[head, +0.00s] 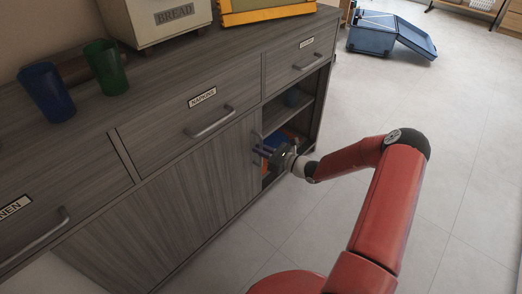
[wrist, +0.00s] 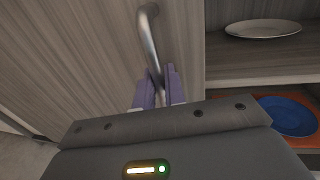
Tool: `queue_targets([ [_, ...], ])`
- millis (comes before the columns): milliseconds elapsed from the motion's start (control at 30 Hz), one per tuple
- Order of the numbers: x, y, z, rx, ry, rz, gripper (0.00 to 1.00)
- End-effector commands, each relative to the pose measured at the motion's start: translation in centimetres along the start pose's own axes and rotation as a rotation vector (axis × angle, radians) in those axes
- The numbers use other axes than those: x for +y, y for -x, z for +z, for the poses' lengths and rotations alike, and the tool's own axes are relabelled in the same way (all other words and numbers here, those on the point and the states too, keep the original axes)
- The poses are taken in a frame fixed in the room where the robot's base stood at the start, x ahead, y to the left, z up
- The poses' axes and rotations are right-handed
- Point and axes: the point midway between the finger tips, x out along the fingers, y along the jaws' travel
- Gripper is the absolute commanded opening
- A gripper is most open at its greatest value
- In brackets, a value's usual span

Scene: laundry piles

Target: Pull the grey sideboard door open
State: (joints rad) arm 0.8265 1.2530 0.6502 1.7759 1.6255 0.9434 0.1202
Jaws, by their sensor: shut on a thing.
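The grey sideboard door (head: 215,160) is wood-grained and sits below the middle drawer. It looks flush or nearly flush with the front; a small gap would be hard to see. It fills the left of the wrist view (wrist: 75,55). Its metal bar handle (wrist: 149,35) stands upright near the door's right edge. My gripper (wrist: 157,88) has its purple fingers closed around the lower part of this handle. In the head view my gripper (head: 264,153) is at the door's right edge, partly hiding the handle.
Right of the door are open shelves with a white plate (wrist: 262,29) and a blue plate (wrist: 288,116). Drawers with bar handles (head: 210,123) run above. Blue (head: 47,92) and green (head: 106,67) cups and a bread box (head: 160,20) stand on top. The floor (head: 300,225) in front is clear.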

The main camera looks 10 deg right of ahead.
Motion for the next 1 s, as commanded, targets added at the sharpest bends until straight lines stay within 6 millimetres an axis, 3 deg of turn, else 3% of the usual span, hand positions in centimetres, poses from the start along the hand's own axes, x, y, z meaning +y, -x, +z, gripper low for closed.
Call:
queue_targets([
  [200,0.0,0.0,0.0,0.000,0.000,0.001,0.00],
  [233,0.0,0.0,0.0,0.000,0.000,0.001,0.14],
  [333,0.0,0.0,0.0,0.000,0.000,0.000,0.27],
  [667,0.0,0.4,0.0,0.000,0.000,-0.001,0.27],
  [1000,-0.1,5.7,-0.1,0.001,-0.001,-0.003,0.27],
])
